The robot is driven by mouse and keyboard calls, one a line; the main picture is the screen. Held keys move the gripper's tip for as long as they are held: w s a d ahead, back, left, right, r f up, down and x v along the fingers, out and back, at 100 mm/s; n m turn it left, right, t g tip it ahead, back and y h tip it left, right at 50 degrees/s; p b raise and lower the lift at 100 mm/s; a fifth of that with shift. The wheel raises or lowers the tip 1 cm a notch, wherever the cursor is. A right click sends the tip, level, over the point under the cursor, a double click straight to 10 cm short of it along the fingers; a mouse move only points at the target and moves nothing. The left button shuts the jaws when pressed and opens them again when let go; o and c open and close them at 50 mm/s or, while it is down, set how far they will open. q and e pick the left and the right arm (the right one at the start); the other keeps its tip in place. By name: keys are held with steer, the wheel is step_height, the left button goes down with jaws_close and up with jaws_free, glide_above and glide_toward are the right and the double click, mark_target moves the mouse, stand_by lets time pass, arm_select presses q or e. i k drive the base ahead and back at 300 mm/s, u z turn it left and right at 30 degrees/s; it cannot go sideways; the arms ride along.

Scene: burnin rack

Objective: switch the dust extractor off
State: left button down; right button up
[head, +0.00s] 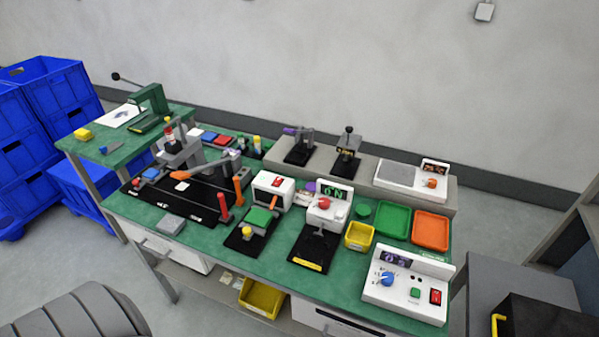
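No label that I can read marks any device as the dust extractor, so I cannot tell which one it is. A white control box (407,286) at the table's front right corner has a blue knob (387,279), a green button (415,293), a red rocker switch (435,297) and a small display. A small white box (272,190) near the middle of the table carries a red switch (277,182). To its right, a white device (327,211) has a red knob (325,203) and a display with green characters. Neither of my grippers is in view.
The green table (345,280) is crowded with fixtures, a yellow bin (359,236), a green tray (394,220) and an orange tray (431,230). Blue crates (62,90) stand at left. A grey ribbed object (80,315) is at the lower left. A black box (545,318) sits at right.

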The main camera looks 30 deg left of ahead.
mark_target(278, 180)
steer(key=z, duration=1.9)
steer(key=k, duration=0.75)
steer(key=u, duration=1.65)
